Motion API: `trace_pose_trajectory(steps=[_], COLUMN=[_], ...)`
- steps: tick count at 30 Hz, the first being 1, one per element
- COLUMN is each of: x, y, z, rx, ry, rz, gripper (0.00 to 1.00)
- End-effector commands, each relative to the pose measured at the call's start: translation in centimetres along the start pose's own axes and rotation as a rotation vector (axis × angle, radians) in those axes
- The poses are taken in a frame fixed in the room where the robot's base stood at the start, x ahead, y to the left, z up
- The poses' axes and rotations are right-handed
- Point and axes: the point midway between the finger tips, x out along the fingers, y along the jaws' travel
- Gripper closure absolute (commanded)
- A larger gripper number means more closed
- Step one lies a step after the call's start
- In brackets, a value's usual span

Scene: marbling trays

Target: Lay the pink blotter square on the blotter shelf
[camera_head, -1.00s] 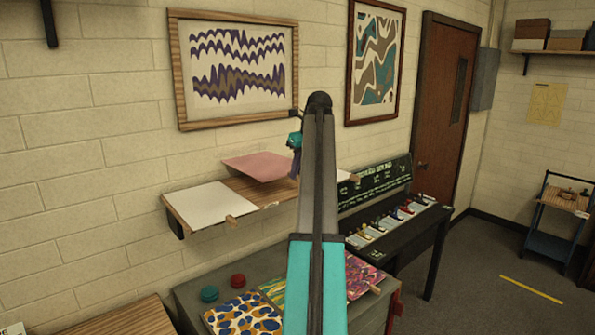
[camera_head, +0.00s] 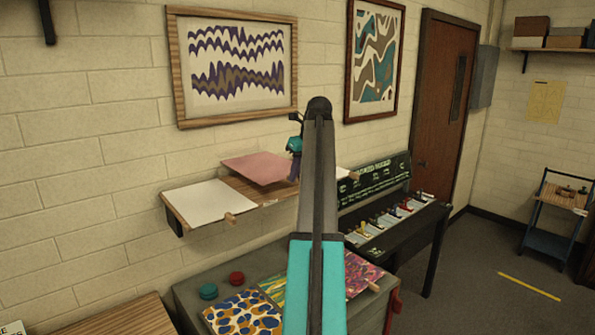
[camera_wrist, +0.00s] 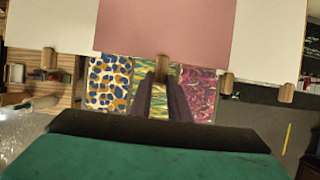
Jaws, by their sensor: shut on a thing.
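The pink blotter square (camera_head: 257,167) lies roughly flat at the middle of the wooden blotter shelf (camera_head: 243,192) on the wall, between two white squares. I cannot tell whether it touches the shelf. My gripper (camera_head: 293,172) is at its front edge, partly hidden by my arm. In the wrist view the pink square (camera_wrist: 165,25) fills the top middle. There, my gripper (camera_wrist: 162,80) is shut on its wooden tab (camera_wrist: 162,60).
A white square (camera_head: 208,202) lies on the shelf's left part. Another white square (camera_head: 346,175) shows to the right, mostly behind my arm. Below are marbled sheets (camera_head: 243,313) on a grey table, with a teal jar (camera_head: 208,291) and a red jar (camera_head: 236,278). A dark rack stands right.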

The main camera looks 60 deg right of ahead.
Motion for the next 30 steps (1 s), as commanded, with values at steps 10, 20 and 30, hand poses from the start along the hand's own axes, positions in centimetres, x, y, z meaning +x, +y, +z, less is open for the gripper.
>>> trace_pose_trajectory(steps=[10,20,30], x=[1.5,2.9,4.3], y=[0.1,0.1,0.1], z=[-0.7,-1.2,-1.9], rx=[0.000,-0.001,-0.001], ry=[0.001,0.000,0.001], rz=[0.001,0.001,0.001], gripper=[1.00,1.00,1.00])
